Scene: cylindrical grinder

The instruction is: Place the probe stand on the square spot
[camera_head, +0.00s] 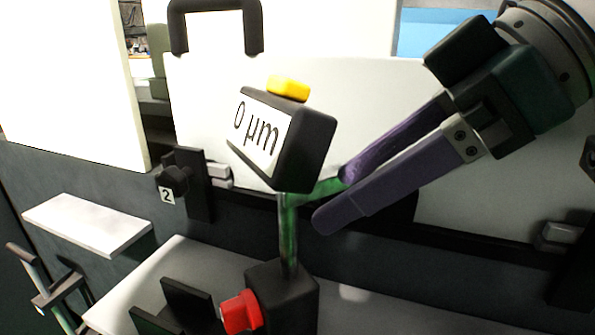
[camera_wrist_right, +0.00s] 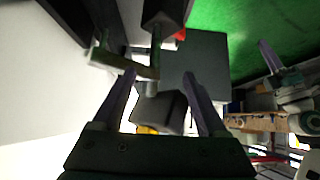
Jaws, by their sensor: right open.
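The probe stand has a black display box (camera_head: 285,140) reading "0 µm" with a yellow top, a thin metal post and a black base (camera_head: 283,300) with a red knob (camera_head: 241,312). It stands upright on a pale surface. My right gripper (camera_head: 334,197) comes in from the right, its purple fingers open beside the post, below and right of the display. A short greenish side rod reaches toward the fingertips. In the right wrist view, the rod and post (camera_wrist_right: 153,60) show near the open fingertips (camera_wrist_right: 159,75). I cannot make out the square spot. My left gripper is not in view.
A white shelf (camera_head: 90,225) juts out at the left, with a lever-like part (camera_head: 45,290) below it. A dark clamp marked "2" (camera_head: 185,185) is on the wall behind. Black blocks (camera_head: 175,305) stand left of the base. A white panel with a black handle (camera_head: 216,20) is behind.

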